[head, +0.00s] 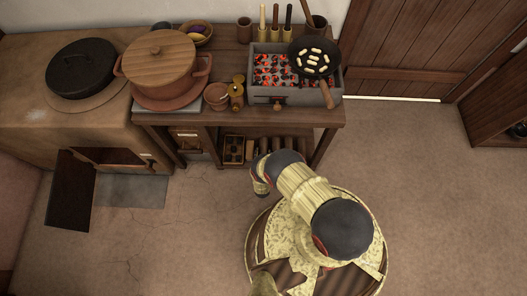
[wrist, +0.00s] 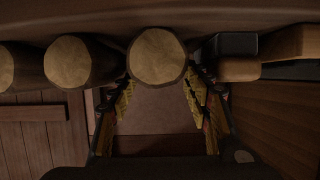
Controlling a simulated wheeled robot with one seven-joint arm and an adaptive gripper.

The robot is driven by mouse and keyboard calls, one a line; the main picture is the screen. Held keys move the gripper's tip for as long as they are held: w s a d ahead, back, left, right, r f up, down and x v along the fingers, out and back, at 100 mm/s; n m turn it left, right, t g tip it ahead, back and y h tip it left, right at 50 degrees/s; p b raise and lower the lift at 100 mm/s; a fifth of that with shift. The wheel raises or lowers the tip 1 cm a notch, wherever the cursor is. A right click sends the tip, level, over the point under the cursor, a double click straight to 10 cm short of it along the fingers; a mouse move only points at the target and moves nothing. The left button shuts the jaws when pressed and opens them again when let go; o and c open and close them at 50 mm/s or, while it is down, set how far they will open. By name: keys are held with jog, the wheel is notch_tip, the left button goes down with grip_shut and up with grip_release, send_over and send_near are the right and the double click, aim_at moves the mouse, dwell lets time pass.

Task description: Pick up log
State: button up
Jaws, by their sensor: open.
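A log (wrist: 158,57) shows its pale round cut end at the top middle of the wrist view. My gripper (wrist: 160,84) is open, with one patterned finger on each side below that end. The fingertips reach close to the log's sides; I cannot tell whether they touch it. Two more logs, a near one (wrist: 80,61) and one cut off by the left edge (wrist: 5,68), lie in a row to its left. In the head view, the logs (head: 288,146) show partly on the lower shelf of the wooden table, and my gripper is not clearly visible.
The wooden table (head: 232,118) has its top above the logs. It carries a lidded clay pot (head: 160,62) and a brazier of glowing coals (head: 275,72) with a pan (head: 313,60). Dark-and-wood blocks (wrist: 238,58) sit close right of the log. Floor (head: 430,200) at the right is clear.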

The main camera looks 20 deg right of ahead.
aim_at(263, 151)
jog(key=b+x, duration=0.1)
jog(key=x, duration=0.2)
jog(key=shift+s+f, duration=0.1)
jog(key=shift+f, duration=0.05)
jog(key=c, duration=0.3)
jog(key=c, duration=0.8)
